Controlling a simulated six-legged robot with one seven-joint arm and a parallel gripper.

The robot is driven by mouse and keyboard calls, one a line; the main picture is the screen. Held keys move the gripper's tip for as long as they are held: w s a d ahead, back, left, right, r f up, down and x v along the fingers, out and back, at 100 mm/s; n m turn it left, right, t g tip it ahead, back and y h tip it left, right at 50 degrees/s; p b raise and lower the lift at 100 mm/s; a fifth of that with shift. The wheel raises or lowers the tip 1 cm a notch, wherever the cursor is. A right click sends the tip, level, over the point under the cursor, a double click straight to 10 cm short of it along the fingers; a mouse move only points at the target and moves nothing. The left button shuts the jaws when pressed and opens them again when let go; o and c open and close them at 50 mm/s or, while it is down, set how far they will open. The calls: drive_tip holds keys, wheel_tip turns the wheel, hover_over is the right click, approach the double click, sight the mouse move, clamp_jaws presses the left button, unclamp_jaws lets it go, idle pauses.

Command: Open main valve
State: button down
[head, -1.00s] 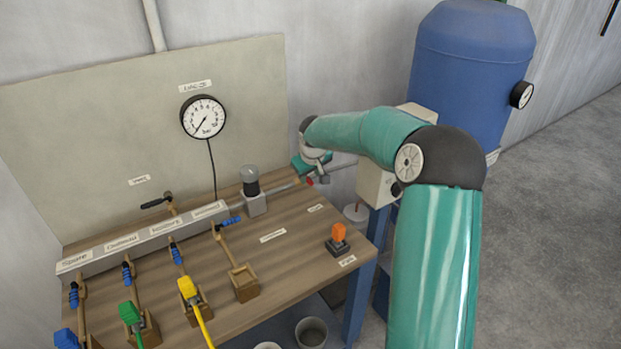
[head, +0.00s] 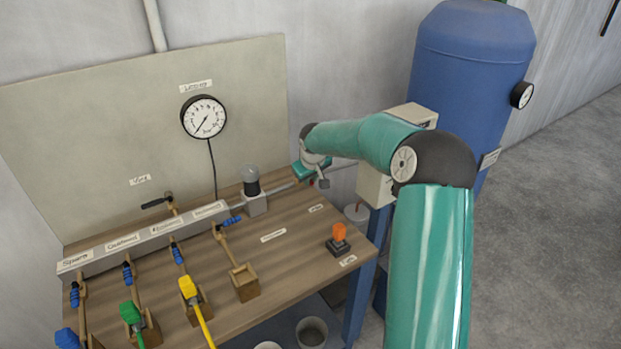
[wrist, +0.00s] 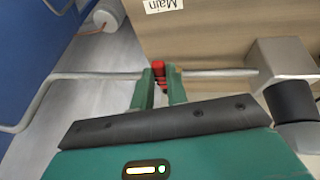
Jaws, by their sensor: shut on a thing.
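My arm and fingers hide most of the valve there.
A pressure gauge (head: 204,117) hangs on the back panel. A regulator with a dark and grey top (head: 251,181) stands on the pipe left of my gripper. A manifold (head: 150,238) with several blue-handled valves is further left. An orange switch (head: 339,233) sits at front right. A blue tank (head: 465,80) stands behind.

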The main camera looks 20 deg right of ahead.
drive_tip(key=shift+w+a+m+g+h, duration=0.4)
drive_tip(key=shift+a+m, duration=0.5)
drive_tip(key=shift+m, duration=0.85)
drive_tip(key=shift+w+a+m+g+h, duration=0.25)
drive_tip(key=shift+a+m+g+h, duration=0.45)
drive_tip(key=shift+m, duration=1)
drive_tip(key=shift+w+a+m+g+h, duration=0.3)
drive_tip(key=shift+a+m+h, duration=0.3)
drive_tip(key=shift+a+m, duration=0.85)
drive_tip(key=shift+d+m, duration=0.3)
drive_tip(key=shift+m, duration=0.1)
drive_tip(key=c, duration=1.4)
unclamp_jaws()
